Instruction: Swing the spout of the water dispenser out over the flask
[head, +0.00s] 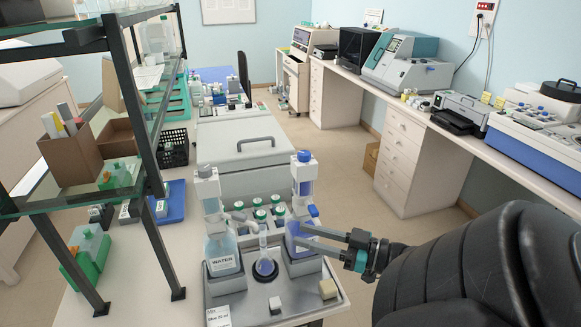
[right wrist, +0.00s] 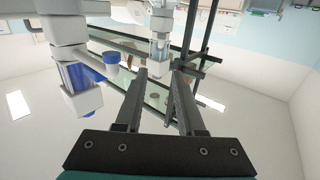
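The water dispenser (head: 209,190) stands on the left of a small tray, grey-capped, its bottle labelled WATER. Its short grey spout (head: 238,215) points right, towards the neck of the small flask (head: 264,266); whether its tip is over the flask mouth I cannot tell. My right gripper (head: 300,236) is open and empty, its fingers overlapping the blue-liquid bottle in the head view. In the right wrist view, the water dispenser's upper part (right wrist: 160,42) shows beyond the gap between the open fingers (right wrist: 158,72). My left gripper is not in view.
A second dispenser (head: 304,174) with blue liquid and a blue cap stands right of the flask, close to my right fingers; it also shows in the right wrist view (right wrist: 82,75). Several green-capped bottles (head: 260,213) stand behind. A glass shelf (head: 80,190) rises at the left.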

